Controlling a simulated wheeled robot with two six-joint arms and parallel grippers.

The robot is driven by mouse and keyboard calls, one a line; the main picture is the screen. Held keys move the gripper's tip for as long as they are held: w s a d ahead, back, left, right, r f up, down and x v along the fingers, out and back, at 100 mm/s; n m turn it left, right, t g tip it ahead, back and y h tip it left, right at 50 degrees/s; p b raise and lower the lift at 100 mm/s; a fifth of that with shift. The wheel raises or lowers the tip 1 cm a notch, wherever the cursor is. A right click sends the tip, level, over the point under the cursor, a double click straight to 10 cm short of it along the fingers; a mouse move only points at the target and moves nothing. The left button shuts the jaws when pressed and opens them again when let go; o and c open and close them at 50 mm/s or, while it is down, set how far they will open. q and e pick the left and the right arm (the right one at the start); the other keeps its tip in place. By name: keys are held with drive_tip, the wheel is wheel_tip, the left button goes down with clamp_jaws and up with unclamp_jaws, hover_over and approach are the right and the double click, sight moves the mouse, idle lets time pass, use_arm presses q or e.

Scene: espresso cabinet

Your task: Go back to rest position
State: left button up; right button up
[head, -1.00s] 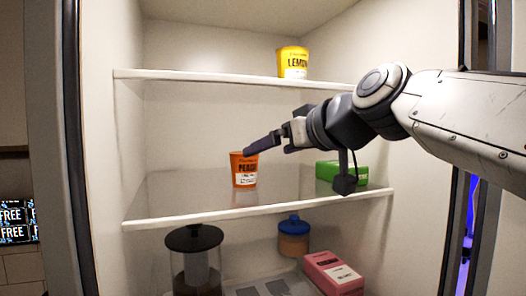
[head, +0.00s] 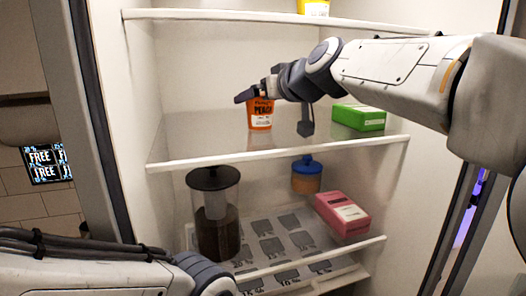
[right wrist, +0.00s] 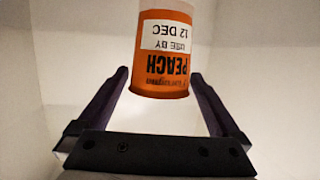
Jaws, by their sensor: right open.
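My right gripper (head: 254,93) reaches into the cabinet at the middle shelf, in front of the orange peach cup (head: 260,118). In the right wrist view its two fingers are spread wide and the peach cup (right wrist: 165,52) appears beyond and between them, upside down in the picture. No finger is seen pressing on the cup, which stands upright on the shelf. My left arm (head: 100,275) comes in at the lower left of the head view; its gripper is outside the picture.
The middle shelf (head: 300,150) also holds a green box (head: 358,117). Below are a dark-lidded jug (head: 214,215), a blue-lidded jar (head: 306,175) and a pink box (head: 342,213). A yellow cup (head: 313,7) is on the top shelf (head: 240,16). Cabinet walls stand left and right.

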drive_tip(key=shift+r, duration=1)
